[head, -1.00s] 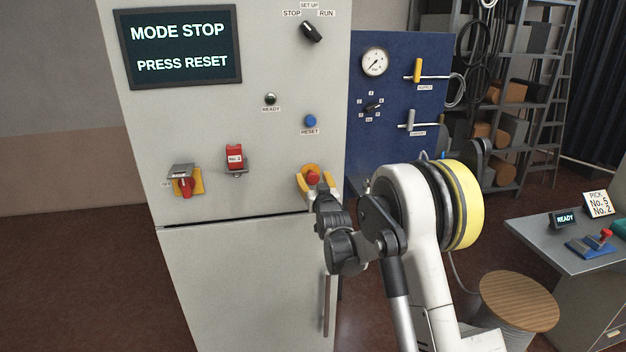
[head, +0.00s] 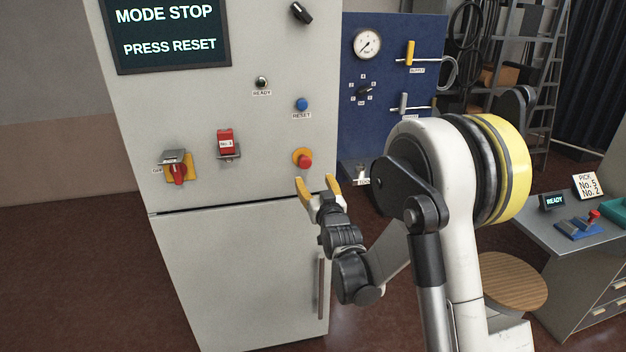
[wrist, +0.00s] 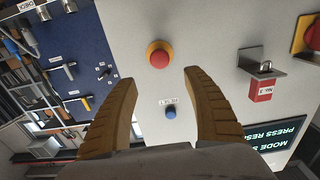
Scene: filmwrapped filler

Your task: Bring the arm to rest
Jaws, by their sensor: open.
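My gripper (head: 318,186) is open and empty, with its two yellow fingers spread in front of the grey cabinet (head: 245,260). In the head view it is just below the red emergency button on its yellow base (head: 304,160). In the wrist view the fingers (wrist: 158,90) stand apart, with the red button (wrist: 159,55) beyond the tips and the blue reset button (wrist: 170,112) showing between them. No contact with the button shows. My arm is bent, with the elbow to the right of the gripper.
The cabinet screen (head: 168,32) reads MODE STOP, PRESS RESET. A red rotary switch (head: 179,172) and a red No. 3 padlock (head: 226,143) sit left. A blue gauge panel (head: 420,70), a stool (head: 512,282) and a desk (head: 535,236) stand right.

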